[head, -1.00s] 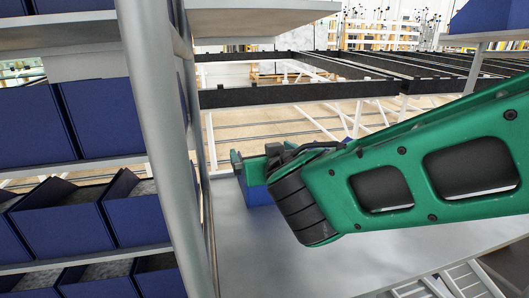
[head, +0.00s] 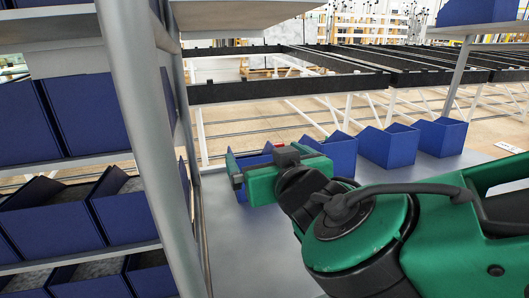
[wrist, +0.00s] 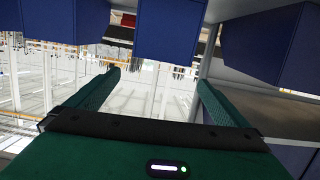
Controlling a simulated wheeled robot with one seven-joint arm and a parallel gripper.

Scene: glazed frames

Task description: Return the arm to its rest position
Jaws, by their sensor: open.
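My green arm reaches in from the right in the head view, over the grey shelf. My gripper (head: 236,170) is at its far end, in front of the blue bins and turned toward the left. In the wrist view my gripper (wrist: 157,85) shows two green fingers spread apart with nothing between them. A blue bin hangs into the top of that view, beyond the fingertips.
Blue bins (head: 387,146) stand in a row on the grey shelf (head: 225,265) behind my arm. A grey post (head: 150,150) and a rack of blue bins (head: 50,220) are close on the left. Black rails (head: 290,88) run behind.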

